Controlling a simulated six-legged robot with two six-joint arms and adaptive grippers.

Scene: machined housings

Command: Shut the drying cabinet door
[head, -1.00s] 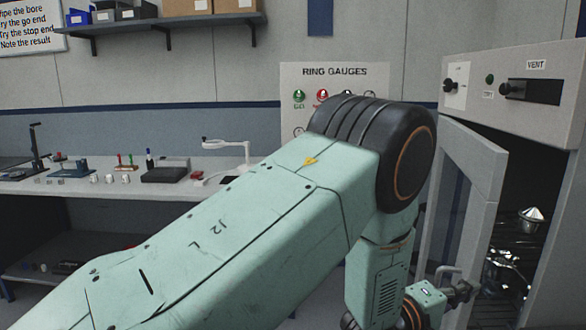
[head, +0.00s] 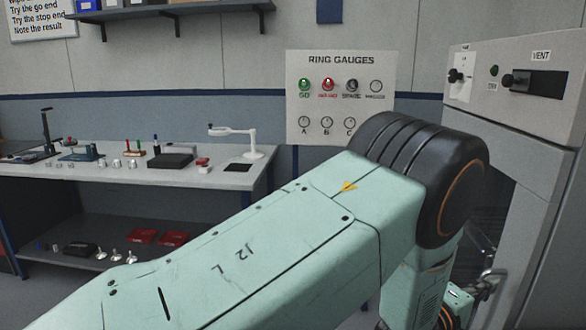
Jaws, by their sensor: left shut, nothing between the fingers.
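The drying cabinet (head: 515,105) stands at the right, with its control panel on top. Its grey door (head: 528,205) lies close under the panel, shut or nearly shut; I cannot tell if a small gap is left. Wire racks show dimly through its dark window (head: 490,215). My left arm crosses the front and hides the door's left side. My left gripper (head: 487,288) is low at the right, shut and empty, close to the door's face by the handle (head: 497,275). Whether it touches is unclear. My right gripper is out of view.
A bench (head: 110,172) with gauges and small parts runs along the left, with red trays and metal parts on its lower shelf (head: 90,235). A ring gauges board (head: 340,95) hangs on the back wall. Floor between bench and cabinet is mostly hidden by my arm.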

